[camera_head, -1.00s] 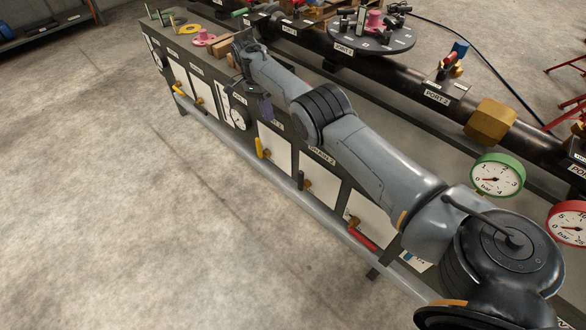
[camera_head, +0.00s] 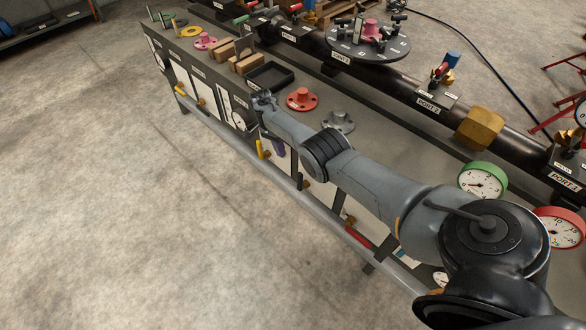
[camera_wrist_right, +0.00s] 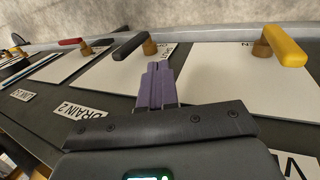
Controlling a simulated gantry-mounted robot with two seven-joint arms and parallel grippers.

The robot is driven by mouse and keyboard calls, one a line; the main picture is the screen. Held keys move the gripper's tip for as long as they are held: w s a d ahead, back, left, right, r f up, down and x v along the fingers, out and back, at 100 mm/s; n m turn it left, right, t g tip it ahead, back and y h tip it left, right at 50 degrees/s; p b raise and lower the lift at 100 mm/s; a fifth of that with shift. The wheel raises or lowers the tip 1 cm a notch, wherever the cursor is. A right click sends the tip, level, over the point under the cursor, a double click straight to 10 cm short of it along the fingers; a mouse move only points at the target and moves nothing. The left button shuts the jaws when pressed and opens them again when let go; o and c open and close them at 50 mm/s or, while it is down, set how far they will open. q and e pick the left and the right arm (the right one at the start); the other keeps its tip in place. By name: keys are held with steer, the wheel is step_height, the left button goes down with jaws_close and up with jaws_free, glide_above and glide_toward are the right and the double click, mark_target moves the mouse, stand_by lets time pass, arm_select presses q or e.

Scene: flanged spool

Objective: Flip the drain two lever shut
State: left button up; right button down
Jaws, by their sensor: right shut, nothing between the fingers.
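The black lever (camera_wrist_right: 130,46) on a brass stem (camera_wrist_right: 150,47) stands on the white plate beside the DRAIN 2 label (camera_wrist_right: 80,110). In the head view the lever (camera_head: 299,181) is small, on the bench's front face. My right gripper (camera_wrist_right: 154,68) has purple fingers, shut together and empty. In the wrist view its tips lie just below the brass stem, with no clear contact; depth is hard to judge. My left gripper is out of view.
A yellow lever (camera_wrist_right: 286,46) stands to the right and a red lever (camera_wrist_right: 70,42) to the left in the wrist view. A rail (camera_head: 330,227) runs along the bench front. A black tray (camera_head: 270,76) and red flange (camera_head: 301,99) sit on top. The floor in front is clear.

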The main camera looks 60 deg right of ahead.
steer(key=s+a+f+p, duration=0.1)
steer(key=s+f, duration=0.5)
steer(key=shift+s+a+f+p, duration=0.15)
steer(key=shift+a+f+p, duration=0.05)
steer(key=shift+a+p, duration=0.1)
stand_by(0.5)
